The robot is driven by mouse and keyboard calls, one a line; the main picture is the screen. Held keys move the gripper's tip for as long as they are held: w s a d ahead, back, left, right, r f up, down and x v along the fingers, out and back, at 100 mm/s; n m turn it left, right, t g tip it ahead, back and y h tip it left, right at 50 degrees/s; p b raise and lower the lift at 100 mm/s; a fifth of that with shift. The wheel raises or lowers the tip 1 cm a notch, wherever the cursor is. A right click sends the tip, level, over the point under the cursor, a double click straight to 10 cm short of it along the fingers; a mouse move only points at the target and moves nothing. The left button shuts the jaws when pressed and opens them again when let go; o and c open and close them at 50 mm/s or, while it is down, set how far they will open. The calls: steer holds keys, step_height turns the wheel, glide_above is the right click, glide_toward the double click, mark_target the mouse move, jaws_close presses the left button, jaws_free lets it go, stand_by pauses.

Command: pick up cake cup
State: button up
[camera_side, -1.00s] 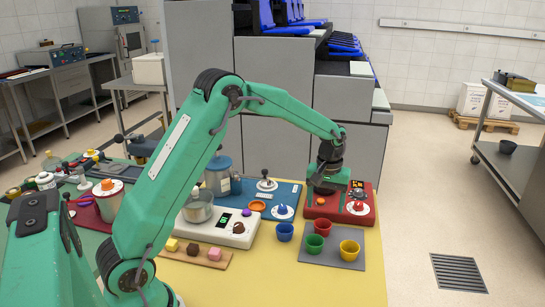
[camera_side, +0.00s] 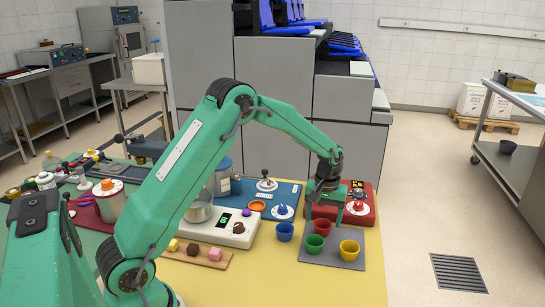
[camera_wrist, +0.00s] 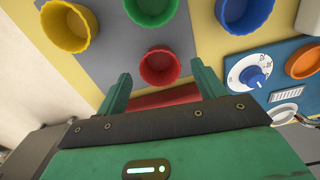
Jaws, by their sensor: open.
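Several small ribbed cups stand on or by a grey mat (camera_side: 336,262): a red cup (camera_side: 322,227), a green cup (camera_side: 314,243), a yellow cup (camera_side: 349,250) and a blue cup (camera_side: 284,231). My gripper (camera_side: 324,219) is open and empty, pointing down by the red cup. In the wrist view, the red cup (camera_wrist: 160,66) lies just beyond the fingertips (camera_wrist: 162,80), roughly centred between them. The green cup (camera_wrist: 152,10), yellow cup (camera_wrist: 68,25) and blue cup (camera_wrist: 245,12) show farther out. The cups look empty.
A red box with a dial (camera_side: 362,213) stands right behind my gripper. A blue panel with a dial (camera_side: 283,211) and a white scale (camera_side: 225,239) are to the left. A wooden board with small cakes (camera_side: 198,256) lies front left. The yellow tabletop (camera_side: 300,285) in front is clear.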

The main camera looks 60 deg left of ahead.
mark_target(322, 227)
steer(key=shift+f, duration=1.15)
steer(key=c, duration=1)
